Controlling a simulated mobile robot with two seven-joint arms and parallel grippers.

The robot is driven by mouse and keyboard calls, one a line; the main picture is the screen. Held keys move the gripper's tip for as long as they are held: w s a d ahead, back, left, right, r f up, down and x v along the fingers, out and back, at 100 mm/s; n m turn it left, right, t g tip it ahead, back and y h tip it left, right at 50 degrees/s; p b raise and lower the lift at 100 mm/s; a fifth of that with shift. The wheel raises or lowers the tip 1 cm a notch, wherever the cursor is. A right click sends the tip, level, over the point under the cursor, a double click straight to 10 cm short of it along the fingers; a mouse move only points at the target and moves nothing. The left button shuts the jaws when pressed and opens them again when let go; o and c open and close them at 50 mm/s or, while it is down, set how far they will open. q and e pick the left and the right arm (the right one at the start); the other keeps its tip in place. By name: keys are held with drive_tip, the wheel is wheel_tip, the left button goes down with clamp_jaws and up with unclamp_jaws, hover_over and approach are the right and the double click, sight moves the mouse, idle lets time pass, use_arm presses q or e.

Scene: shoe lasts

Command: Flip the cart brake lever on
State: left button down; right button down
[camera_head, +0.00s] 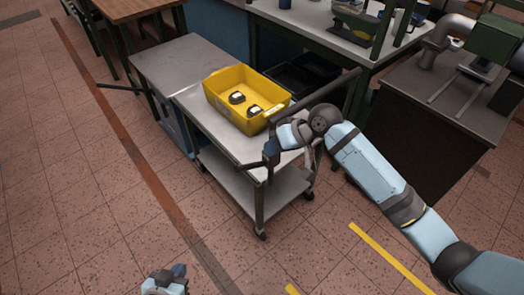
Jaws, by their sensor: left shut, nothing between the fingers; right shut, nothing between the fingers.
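The cart (226,138) has a pale top, a lower shelf and small wheels, and stands in the middle of the view. A dark bar, apparently its handle (315,95), runs along its right end. I cannot make out the brake lever; it is too small or hidden behind my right arm. My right gripper (271,152) is shut and empty at the cart's near right corner, close to the top's edge; I cannot tell if it touches. My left gripper (179,271) is shut and empty, low at the bottom edge, well away from the cart.
A yellow bin (222,109) on the cart holds dark, pale-topped items. A grey table (185,65) adjoins the cart's far left. A workbench (325,27) and a dark machine table (440,95) stand behind and right. The tiled floor in front is clear.

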sight(243, 168)
use_arm(q)
drive_tip(key=shift+f+b, duration=0.25)
drive_tip(key=shift+b, duration=0.05)
use_arm(e)
drive_tip(key=x, duration=0.9)
use_arm(q)
drive_tip(key=shift+r, duration=0.15)
use_arm(e)
drive_tip(key=shift+r, duration=0.1)
